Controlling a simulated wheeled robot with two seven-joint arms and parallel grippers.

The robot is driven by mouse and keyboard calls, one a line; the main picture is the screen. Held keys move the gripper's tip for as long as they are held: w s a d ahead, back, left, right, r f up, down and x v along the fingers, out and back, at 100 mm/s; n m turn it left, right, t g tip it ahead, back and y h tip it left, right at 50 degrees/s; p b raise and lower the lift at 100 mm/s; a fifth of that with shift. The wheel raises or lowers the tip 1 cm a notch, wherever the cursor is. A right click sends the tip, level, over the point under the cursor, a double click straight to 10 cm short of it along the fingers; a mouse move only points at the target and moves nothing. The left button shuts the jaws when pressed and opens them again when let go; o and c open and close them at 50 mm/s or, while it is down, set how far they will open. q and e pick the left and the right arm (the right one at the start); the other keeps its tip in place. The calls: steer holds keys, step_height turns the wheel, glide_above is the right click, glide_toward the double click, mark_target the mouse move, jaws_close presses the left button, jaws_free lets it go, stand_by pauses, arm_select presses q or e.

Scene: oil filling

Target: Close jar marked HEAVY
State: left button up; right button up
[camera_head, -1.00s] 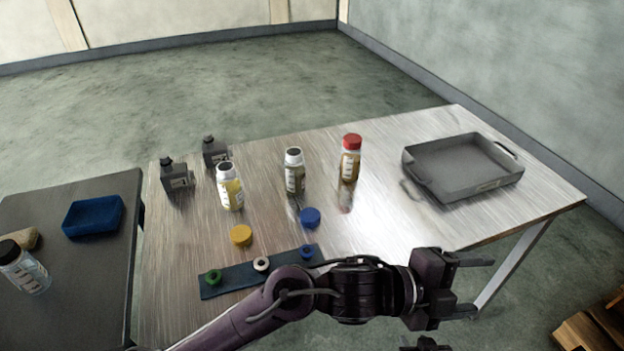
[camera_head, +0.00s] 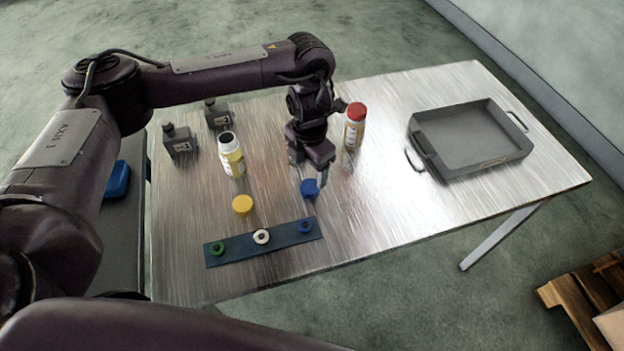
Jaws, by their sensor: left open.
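A blue cap (camera_head: 309,188) lies on the metal table. My left gripper (camera_head: 318,184) points down at this cap, its fingers open; I cannot tell whether they straddle or touch it. A yellow cap (camera_head: 243,205) lies to the left. A jar with a yellow label (camera_head: 231,158) stands upright with an open dark mouth. A red-capped jar (camera_head: 354,128) stands right of my gripper. The middle jar seen earlier is hidden behind my left arm. No HEAVY marking is legible. My right gripper is out of view.
A dark blue strip (camera_head: 279,243) with green, white and blue rings lies in front of the caps. Two dark bottles (camera_head: 179,141) (camera_head: 217,114) stand at the back left. A grey tray (camera_head: 471,139) sits at the right. A pallet (camera_head: 588,295) lies on the floor.

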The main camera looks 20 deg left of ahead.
mark_target(309, 187)
arm_select(q)
steer(key=shift+s, duration=0.15)
steer(key=shift+f, duration=1.35)
steer(key=shift+f, duration=0.1)
steer(key=f, duration=0.1)
steer(key=f+p, duration=0.1)
steer(key=f, duration=0.1)
steer(key=f+p, duration=0.1)
steer(key=shift+w+a+f, duration=0.2)
steer(key=shift+w, duration=0.2)
steer(key=shift+f, duration=0.25)
